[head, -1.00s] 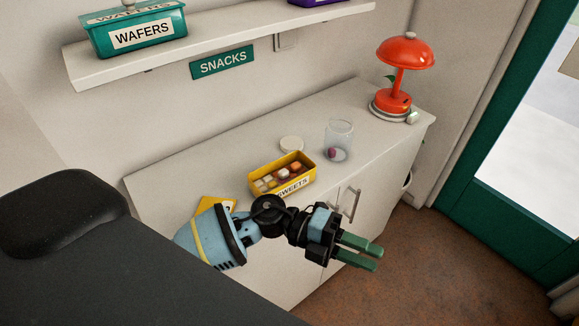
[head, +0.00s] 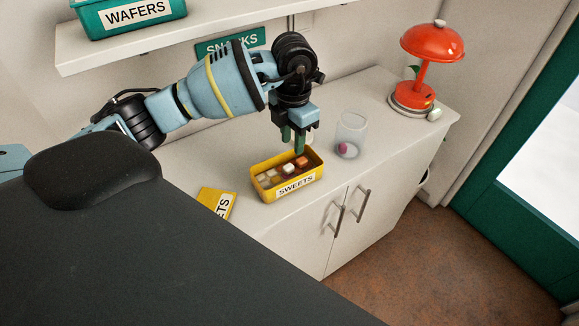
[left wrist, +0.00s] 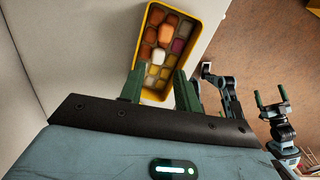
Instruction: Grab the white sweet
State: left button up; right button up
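The white sweet (head: 289,168) lies among other sweets in the yellow tin labelled SWEETS (head: 297,187) on the counter. In the left wrist view the white sweet (left wrist: 158,57) is below an orange one. My left gripper (head: 293,141) points down above the back of the tin. Its two green fingers stand apart and empty; in the left wrist view they show either side of the tin's near end (left wrist: 159,92). In that view my right gripper (left wrist: 270,97) is off to the right over the floor, its fingers apart and empty.
A clear glass jar (head: 351,128) with a pink sweet stands right of the tin. A red lamp (head: 430,45) is farther right. A yellow SWEETS lid (head: 217,203) lies left of the tin. The shelf with a teal WAFERS tin (head: 130,17) is above.

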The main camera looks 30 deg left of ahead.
aim_at(292, 164)
pick_arm(q)
jog(key=shift+a+f, duration=0.1)
jog(key=shift+f, duration=3.8)
grip_shut()
